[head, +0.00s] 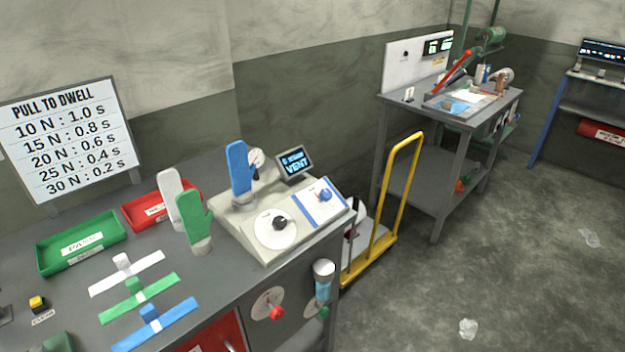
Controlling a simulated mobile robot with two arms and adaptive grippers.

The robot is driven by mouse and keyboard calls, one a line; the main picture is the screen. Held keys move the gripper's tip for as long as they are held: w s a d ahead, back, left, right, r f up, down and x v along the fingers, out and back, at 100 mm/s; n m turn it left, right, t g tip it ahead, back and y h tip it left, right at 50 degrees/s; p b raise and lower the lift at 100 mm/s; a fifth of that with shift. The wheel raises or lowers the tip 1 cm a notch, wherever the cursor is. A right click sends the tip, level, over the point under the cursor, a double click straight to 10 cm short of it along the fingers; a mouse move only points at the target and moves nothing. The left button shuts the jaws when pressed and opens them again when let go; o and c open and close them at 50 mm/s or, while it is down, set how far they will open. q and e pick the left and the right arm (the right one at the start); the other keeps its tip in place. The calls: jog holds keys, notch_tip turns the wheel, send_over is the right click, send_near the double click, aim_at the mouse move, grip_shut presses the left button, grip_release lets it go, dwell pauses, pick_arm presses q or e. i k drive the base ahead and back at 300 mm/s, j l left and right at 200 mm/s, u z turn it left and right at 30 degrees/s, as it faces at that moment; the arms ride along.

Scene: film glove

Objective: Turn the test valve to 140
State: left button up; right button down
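A grey sloped test console (262,249) stands on the workbench. It bears a black knob (281,223) on a round white dial and a blue knob (325,195) on a blue-edged white plate. A small display (295,163) behind reads "VENT" under a smaller line I cannot read surely. A blue glove (239,168) stands upright on the console, with a gauge (256,157) partly hidden behind it. Which knob is the test valve, and the dial markings, are too small to tell. Neither gripper is in view.
White (171,191) and green (194,219) gloves stand left of the console. Green (52,266) and red (133,214) trays lie behind coloured strips. A red knob (277,313) is on the bench front. A yellow-handled trolley (380,252) stands right; floor further right is mostly clear.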

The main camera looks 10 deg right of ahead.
aim_at(326, 194)
jog(key=u, duration=0.45)
jog(key=i+l+u, duration=0.1)
jog(key=l+u, duration=0.95)
jog(key=l, duration=0.15)
